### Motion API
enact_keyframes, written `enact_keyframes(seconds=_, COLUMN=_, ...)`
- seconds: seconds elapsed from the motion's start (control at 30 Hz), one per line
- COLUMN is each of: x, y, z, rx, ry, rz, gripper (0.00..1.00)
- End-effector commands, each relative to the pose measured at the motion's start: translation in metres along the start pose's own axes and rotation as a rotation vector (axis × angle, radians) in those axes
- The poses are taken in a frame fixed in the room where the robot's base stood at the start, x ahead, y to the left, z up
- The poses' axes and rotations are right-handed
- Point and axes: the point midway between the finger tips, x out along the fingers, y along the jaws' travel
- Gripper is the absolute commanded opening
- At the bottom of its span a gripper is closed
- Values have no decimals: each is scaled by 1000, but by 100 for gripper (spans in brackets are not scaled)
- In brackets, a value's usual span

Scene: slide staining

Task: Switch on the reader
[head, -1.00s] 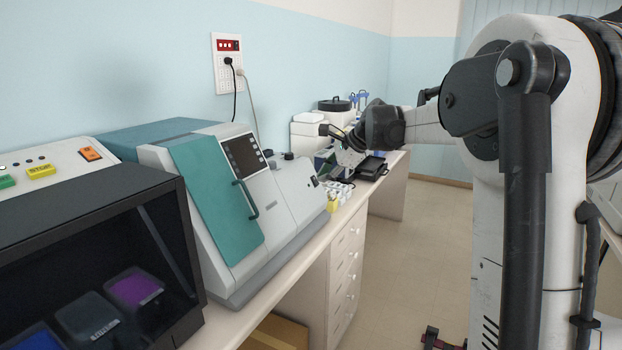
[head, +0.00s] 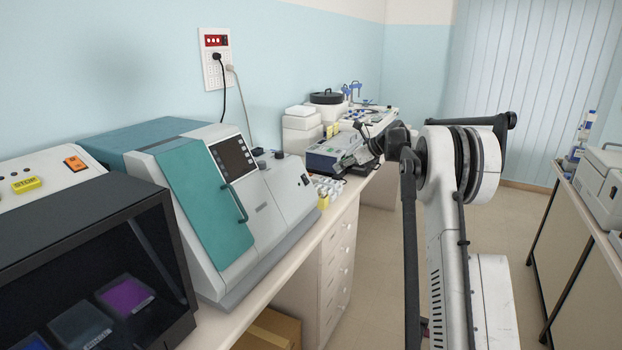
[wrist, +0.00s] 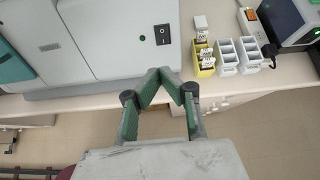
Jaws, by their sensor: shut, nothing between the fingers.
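No label marks the reader, so I cannot tell for certain which machine it is. A blue-and-grey boxy device (head: 328,151) stands on the counter beyond the large teal-and-white machine (head: 208,190). In the wrist view a dark blue device (wrist: 296,20) is at the upper right, with a lit orange switch (wrist: 250,15) at its left. The white machine (wrist: 110,35) at the upper left has a black rocker switch (wrist: 162,35) and a green button. My gripper (wrist: 160,73) is shut and empty, its tips near that machine's front edge. It also shows near the blue-and-grey device (head: 347,162).
White racks (wrist: 226,52) and a yellow rack (wrist: 204,60) with slides stand between the machines. A black cable lies beside the racks. The counter edge (wrist: 235,98) runs under my gripper, with open floor in front. Another bench (head: 565,215) stands at the right.

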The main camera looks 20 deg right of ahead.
Motion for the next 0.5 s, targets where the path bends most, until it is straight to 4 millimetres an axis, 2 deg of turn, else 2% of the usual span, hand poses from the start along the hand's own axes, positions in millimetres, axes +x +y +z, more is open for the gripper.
enact_keyframes(seconds=0.13, x=0, y=-6, z=-4, rx=27, ry=-10, rz=1, gripper=0)
enact_keyframes(seconds=0.5, x=2, y=-7, z=-4, rx=30, ry=-10, rz=1, gripper=0)
